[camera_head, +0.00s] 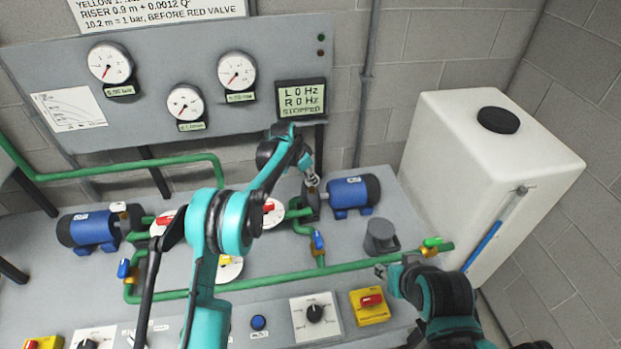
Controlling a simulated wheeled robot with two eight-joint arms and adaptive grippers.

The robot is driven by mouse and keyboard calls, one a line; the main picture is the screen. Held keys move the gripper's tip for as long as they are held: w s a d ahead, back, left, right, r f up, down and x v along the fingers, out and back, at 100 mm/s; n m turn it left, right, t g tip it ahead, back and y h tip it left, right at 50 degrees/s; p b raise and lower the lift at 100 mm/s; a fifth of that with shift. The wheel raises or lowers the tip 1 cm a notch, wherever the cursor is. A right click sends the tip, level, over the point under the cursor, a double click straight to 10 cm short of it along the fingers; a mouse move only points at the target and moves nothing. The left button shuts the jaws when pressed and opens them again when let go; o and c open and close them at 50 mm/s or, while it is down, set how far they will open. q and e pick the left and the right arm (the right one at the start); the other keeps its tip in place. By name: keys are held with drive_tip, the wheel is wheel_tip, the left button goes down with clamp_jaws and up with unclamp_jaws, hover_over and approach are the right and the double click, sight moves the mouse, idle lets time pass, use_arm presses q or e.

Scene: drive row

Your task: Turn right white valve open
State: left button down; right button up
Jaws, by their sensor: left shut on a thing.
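My left arm reaches across the bench, and its gripper (311,180) is shut at the right pump's fitting, on what appears to be the right white valve. The handle is mostly hidden by the fingers, so its angle cannot be told. The right pump (350,194) is blue with a black end and sits just right of the gripper. A matching white valve (119,207) shows by the left pump (88,229). My right gripper (382,271) is near the green pipe at the right; its fingers are too small to read.
Green pipes (270,282) with blue-handled valves (318,241) and a green-handled valve (432,241) cross the bench. A white tank (430,150) stands at the right. The display (301,98) reads L 0 Hz, R 0 Hz, STOPPED. Gauges (237,71) hang on the panel behind.

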use_arm(q)
drive_tip(key=n+y, duration=0.1)
drive_tip(key=n, duration=0.2)
drive_tip(key=n+t+y, duration=0.1)
drive_tip(key=n, duration=0.2)
drive_tip(key=shift+s+d, duration=0.15)
drive_tip(key=shift+d, duration=0.05)
drive_tip(key=n+y, duration=0.1)
drive_tip(key=n, duration=0.2)
drive_tip(key=n+y, duration=0.1)
drive_tip(key=n, duration=0.2)
drive_tip(key=shift+d+n+t+y, duration=0.15)
drive_tip(key=shift+n+t+y, duration=0.15)
drive_tip(key=shift+n+t, duration=0.1)
drive_tip(key=c, duration=1.3)
unclamp_jaws()
drive_tip(key=shift+r, duration=0.1)
drive_tip(key=v, duration=1.1)
drive_tip(key=shift+s+d+r, duration=0.1)
drive_tip(key=shift+r, duration=0.3)
